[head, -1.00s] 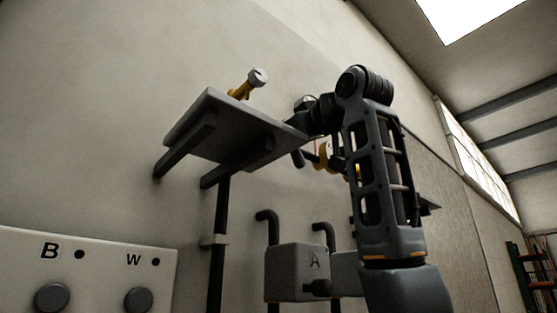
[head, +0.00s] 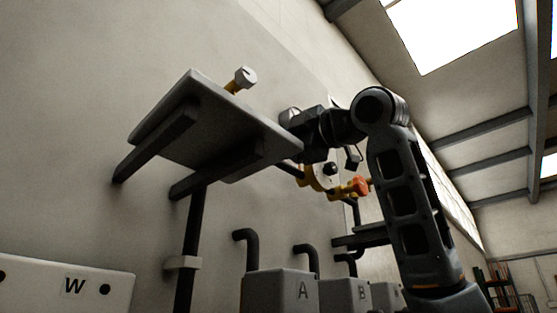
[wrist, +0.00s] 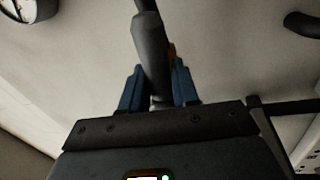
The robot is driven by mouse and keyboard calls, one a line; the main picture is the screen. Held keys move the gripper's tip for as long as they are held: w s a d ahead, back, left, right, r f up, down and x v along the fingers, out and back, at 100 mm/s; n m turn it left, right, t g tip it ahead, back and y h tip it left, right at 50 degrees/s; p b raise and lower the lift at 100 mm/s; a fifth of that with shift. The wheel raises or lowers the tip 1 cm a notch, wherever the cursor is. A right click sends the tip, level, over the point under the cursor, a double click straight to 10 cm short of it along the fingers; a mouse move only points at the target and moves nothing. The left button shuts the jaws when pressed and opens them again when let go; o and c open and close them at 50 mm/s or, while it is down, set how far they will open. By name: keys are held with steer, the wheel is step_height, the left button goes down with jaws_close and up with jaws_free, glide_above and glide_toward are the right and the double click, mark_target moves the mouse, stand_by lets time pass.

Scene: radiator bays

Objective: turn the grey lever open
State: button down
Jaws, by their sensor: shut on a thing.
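The grey lever (wrist: 150,50) is a dark rod that comes down from the top of the wrist view. It sits between the two blue fingers of my gripper (wrist: 156,90), which is shut on it. A bit of orange-yellow shows just behind the right finger. In the head view a dark handle (head: 289,169) sticks out to the left of the yellow valve fitting (head: 305,178), below my wrist. I cannot tell for sure that it is the held lever. My fingertips are hidden in the head view.
A grey shelf (head: 215,135) on brackets juts from the wall left of my wrist. A yellow fitting with a hex cap (head: 244,77) is above it. A red-orange knob (head: 361,187) is right of the yellow fitting. Grey boxes (head: 281,291) with bent pipes stand below.

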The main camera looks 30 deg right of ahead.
steer(key=shift+r+n+y+p, duration=0.2)
steer(key=shift+n+y+p, duration=0.15)
steer(key=shift+n, duration=0.65)
steer(key=shift+a, duration=0.1)
steer(key=c, duration=1)
jaws_free()
steer(key=b+v, duration=0.2)
steer(key=v, duration=0.6)
steer(key=shift+r, duration=0.1)
